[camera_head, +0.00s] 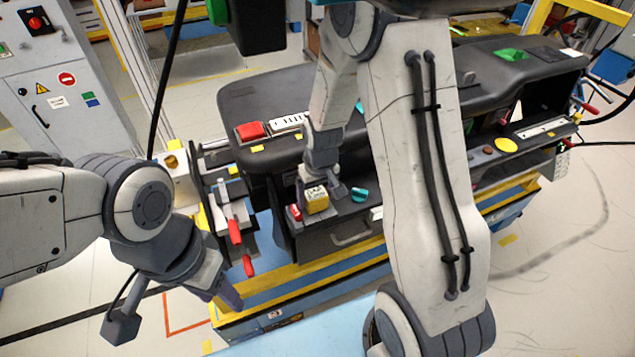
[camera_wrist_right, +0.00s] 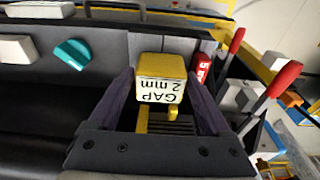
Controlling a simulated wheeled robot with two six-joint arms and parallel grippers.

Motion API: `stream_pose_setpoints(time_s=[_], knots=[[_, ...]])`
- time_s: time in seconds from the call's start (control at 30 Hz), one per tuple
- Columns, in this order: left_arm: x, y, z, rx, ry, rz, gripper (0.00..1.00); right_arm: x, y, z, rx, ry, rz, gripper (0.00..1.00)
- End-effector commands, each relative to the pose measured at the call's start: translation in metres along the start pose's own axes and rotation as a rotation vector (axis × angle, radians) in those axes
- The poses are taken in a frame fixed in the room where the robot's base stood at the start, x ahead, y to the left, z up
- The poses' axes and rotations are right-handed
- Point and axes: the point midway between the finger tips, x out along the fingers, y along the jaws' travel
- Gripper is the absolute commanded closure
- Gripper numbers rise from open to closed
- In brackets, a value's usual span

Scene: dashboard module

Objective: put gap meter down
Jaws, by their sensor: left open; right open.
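The gap meter (camera_wrist_right: 161,84) is a yellow block with a white face reading "GAP 2 mm". It sits at the left end of the dashboard module's shelf, and it also shows in the head view (camera_head: 316,199). My right gripper (camera_wrist_right: 161,105) is open, with one dark finger on each side of the block; whether either finger touches it I cannot tell. In the head view my right gripper (camera_head: 322,183) is at the block, coming from above. My left gripper (camera_head: 231,303) is open and empty at the left, near the yellow and blue base, away from the meter.
A red block (camera_wrist_right: 204,70) stands close beside the meter. A teal knob (camera_wrist_right: 72,52) is on the panel on the other side. Red-handled clamps (camera_head: 235,232) stand left of the dashboard module (camera_head: 275,95). A grey cabinet (camera_head: 60,80) is at far left.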

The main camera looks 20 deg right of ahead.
Motion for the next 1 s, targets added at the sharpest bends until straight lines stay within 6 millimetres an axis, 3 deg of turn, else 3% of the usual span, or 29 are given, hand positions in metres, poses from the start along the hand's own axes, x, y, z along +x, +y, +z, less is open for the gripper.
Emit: stream_pose_setpoints(time_s=[0.5, 0.7, 1.0], knots=[[0.016, -0.001, 0.001, -0.003, 0.000, 0.000, 0.50, -0.097, 0.000, -0.001, 0.001, 0.005, 0.000, 0.18], [0.017, -0.001, 0.001, -0.003, -0.001, 0.000, 0.50, -0.113, 0.000, 0.000, 0.001, 0.002, 0.000, 0.18], [0.017, -0.001, 0.001, -0.003, 0.000, 0.000, 0.50, -0.114, 0.000, 0.001, 0.000, 0.000, 0.000, 0.18]])
